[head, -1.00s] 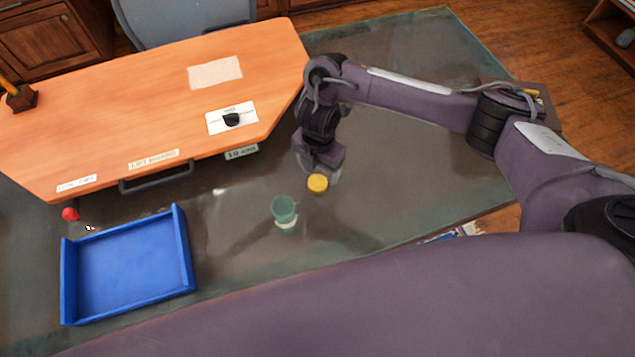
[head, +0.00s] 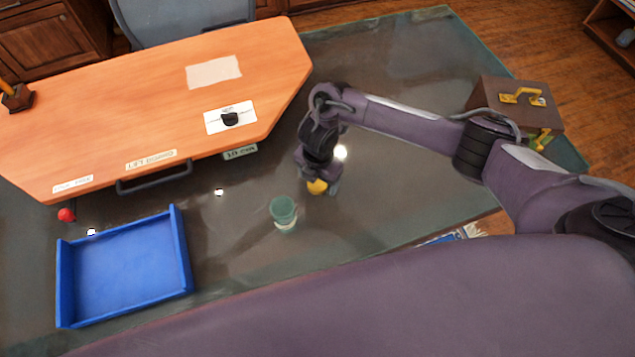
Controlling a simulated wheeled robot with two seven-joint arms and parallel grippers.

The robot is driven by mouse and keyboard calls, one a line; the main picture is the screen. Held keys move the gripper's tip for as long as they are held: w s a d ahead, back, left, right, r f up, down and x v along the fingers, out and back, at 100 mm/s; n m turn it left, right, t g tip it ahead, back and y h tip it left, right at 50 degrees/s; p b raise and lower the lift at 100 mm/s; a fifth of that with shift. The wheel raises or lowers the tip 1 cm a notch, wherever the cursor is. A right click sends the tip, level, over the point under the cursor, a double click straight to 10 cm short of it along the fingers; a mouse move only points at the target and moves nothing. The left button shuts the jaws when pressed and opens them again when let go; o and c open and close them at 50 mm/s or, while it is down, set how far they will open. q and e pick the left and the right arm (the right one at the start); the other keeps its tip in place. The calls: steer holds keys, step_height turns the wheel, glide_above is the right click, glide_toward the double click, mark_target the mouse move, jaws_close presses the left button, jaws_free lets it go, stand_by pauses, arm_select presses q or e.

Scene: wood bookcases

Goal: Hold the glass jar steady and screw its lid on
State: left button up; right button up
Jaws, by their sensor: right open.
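The glass jar (head: 284,211) stands upright on the dark glass-topped table, a little left of the picture's middle, with its top open. The yellow lid (head: 316,187) is to the right of the jar and slightly farther back. My right gripper (head: 319,188) is open and over the lid, pointing down, and partly hides it. I cannot tell whether its fingers touch the lid. My left gripper is not in view.
A blue tray (head: 66,284) lies at the left front, with a small red thing (head: 66,215) behind it. A brown case (head: 515,103) stands at the back right. The table around the jar is clear.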

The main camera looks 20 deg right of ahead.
mark_target(318, 182)
steer(key=c, duration=1.1)
steer(key=shift+o, duration=0.2)
steer(key=shift+r, duration=0.55)
step_height(318, 182, up, 19)
steer(key=p, duration=0.5)
steer(key=shift+p, duration=0.3)
